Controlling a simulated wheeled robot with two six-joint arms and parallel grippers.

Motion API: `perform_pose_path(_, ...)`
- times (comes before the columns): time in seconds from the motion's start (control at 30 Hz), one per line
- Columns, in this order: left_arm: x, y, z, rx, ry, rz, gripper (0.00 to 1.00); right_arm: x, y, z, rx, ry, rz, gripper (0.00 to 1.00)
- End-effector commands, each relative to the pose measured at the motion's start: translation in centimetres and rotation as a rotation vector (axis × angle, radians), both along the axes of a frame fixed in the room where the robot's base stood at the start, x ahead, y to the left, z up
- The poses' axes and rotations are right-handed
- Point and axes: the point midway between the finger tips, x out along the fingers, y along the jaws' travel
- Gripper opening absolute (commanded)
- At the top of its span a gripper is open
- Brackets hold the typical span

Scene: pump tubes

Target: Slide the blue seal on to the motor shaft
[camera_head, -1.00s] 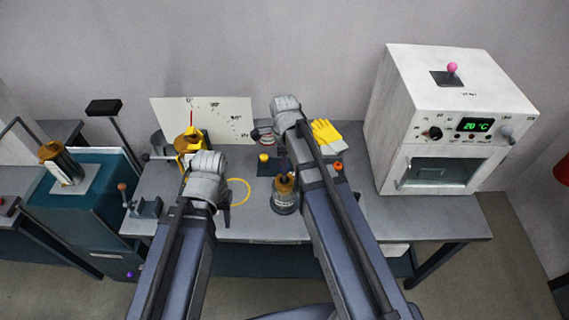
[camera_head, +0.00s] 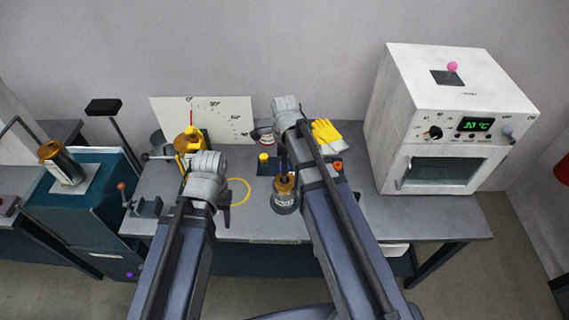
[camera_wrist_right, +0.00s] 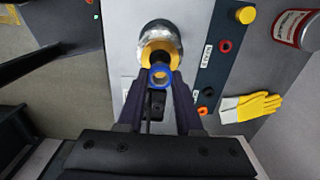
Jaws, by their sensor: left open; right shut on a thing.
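The blue seal (camera_wrist_right: 160,76) is a small ring, and my right gripper (camera_wrist_right: 161,80) is shut on it at its fingertips in the right wrist view. The motor (camera_wrist_right: 160,40) stands upright on the bench with a silver body and a gold top. The seal overlaps the near side of the dark motor shaft (camera_wrist_right: 158,58) in this view; whether it is around the shaft or above it I cannot tell. In the head view the motor (camera_head: 285,200) is just below my right gripper (camera_head: 284,163). My left gripper (camera_head: 226,208) is open and empty, left of the motor.
A dark tray (camera_wrist_right: 225,60) beside the motor holds red and orange rings and a yellow cap (camera_wrist_right: 245,15). A yellow ring (camera_head: 238,191) lies near my left gripper. A white oven (camera_head: 440,120) stands right.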

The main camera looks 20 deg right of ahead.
Motion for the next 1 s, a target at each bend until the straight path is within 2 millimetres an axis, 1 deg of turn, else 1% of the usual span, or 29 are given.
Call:
perform_pose_path(0.57,0.0,0.0,-0.1,0.0,0.0,0.0,0.5,0.0,0.0,-0.1,0.0,0.0,0.0,0.0)
perform_pose_path(1.0,0.0,0.0,-1.0,0.0,0.0,0.0,0.5,0.0,0.0,-1.0,0.0,0.0,0.0,0.0)
